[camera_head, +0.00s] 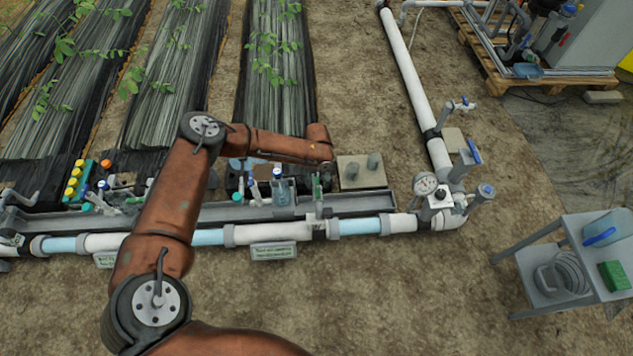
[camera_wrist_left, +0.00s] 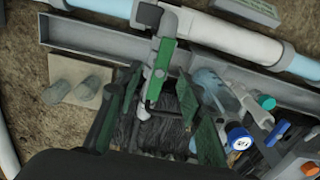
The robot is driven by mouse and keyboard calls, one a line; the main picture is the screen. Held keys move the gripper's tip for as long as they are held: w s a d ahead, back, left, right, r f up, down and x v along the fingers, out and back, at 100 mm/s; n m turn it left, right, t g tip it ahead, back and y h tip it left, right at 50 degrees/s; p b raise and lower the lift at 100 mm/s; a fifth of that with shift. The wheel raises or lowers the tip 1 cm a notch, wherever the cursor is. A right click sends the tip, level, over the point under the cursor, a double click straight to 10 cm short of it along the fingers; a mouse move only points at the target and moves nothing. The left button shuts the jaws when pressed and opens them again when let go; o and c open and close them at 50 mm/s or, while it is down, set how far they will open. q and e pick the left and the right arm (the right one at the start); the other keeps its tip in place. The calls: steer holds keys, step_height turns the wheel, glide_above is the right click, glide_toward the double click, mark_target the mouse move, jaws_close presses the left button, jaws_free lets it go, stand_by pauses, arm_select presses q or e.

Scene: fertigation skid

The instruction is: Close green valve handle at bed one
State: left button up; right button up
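The green valve handle (camera_head: 317,187) stands upright on a grey riser above the main pipe at bed one. In the left wrist view the green handle (camera_wrist_left: 160,70) lies between the tips of my left gripper (camera_wrist_left: 158,90), with a gap on each side. The fingers are spread open, and no clear contact shows. In the head view my left gripper (camera_head: 324,170) is small and partly hidden by the wrist, right at the handle. My right gripper is not in view.
The white and blue pipe (camera_head: 275,231) and grey channel (camera_head: 365,205) run across the front of the beds. Blue-handled and orange-capped fittings (camera_wrist_left: 240,139) crowd beside the handle. A pressure gauge (camera_head: 425,184) stands right. A grey cart (camera_head: 540,249) is at lower right.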

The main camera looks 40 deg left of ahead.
mark_target(317, 187)
arm_select(q)
steer(key=shift+f, duration=0.1)
stand_by(0.3)
steer(key=shift+f+b, duration=0.45)
steer(key=shift+f, duration=1.7)
steer(key=shift+c, duration=0.5)
jaws_close()
